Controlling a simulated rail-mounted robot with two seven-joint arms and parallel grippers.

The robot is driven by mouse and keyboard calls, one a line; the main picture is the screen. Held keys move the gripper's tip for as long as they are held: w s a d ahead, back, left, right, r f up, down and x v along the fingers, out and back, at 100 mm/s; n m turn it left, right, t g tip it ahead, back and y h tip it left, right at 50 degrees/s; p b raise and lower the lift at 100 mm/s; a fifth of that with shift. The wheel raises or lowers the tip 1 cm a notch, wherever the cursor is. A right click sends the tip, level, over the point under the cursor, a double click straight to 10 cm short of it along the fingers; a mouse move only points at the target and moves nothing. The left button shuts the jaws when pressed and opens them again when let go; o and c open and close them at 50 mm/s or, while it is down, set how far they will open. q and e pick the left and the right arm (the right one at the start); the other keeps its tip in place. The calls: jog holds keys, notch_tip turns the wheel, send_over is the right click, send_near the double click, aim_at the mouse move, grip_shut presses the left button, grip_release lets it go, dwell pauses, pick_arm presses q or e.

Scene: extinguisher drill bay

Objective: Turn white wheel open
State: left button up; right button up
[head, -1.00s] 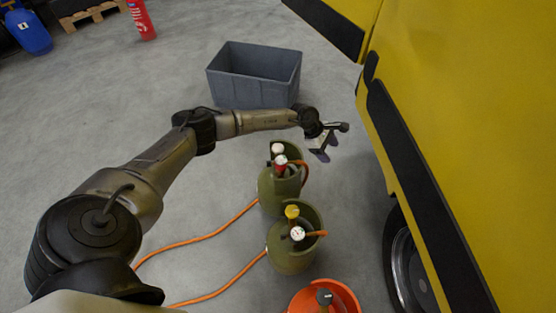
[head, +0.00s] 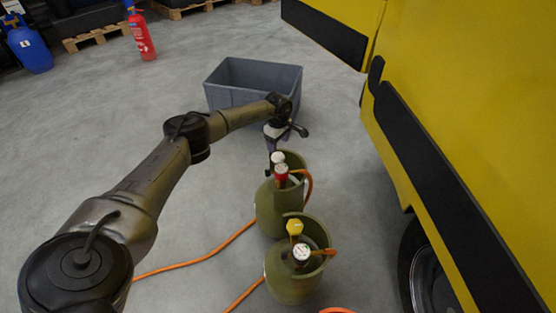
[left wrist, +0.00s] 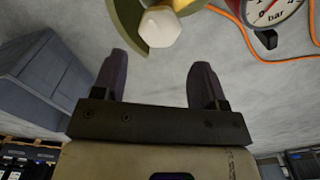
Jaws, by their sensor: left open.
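The white wheel (head: 277,157) sits on top of the farther green gas cylinder (head: 270,207) in the head view. In the left wrist view the white wheel (left wrist: 160,27) is a six-sided knob just beyond the fingertips, roughly between them. My left gripper (head: 271,148) is directly behind the wheel in the head view. In the left wrist view its dark fingers (left wrist: 158,62) are apart with nothing between them. Whether it touches the wheel cannot be told. My right gripper is not in view.
A red-rimmed gauge (left wrist: 272,8) is close to the wheel. The nearer cylinder (head: 291,280) has a yellow wheel (head: 294,227) and a white gauge (head: 301,252). Orange hoses (head: 190,262) cross the floor. A grey bin (head: 235,94) stands behind; a yellow vehicle (head: 455,110) is at right.

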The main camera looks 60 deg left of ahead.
aim_at(278, 156)
pick_arm(q)
notch_tip(278, 156, down, 8)
jog(key=b, duration=0.3)
jog(key=shift+r+b, duration=0.25)
jog(key=shift+b, duration=0.1)
jog(key=shift+c, duration=0.5)
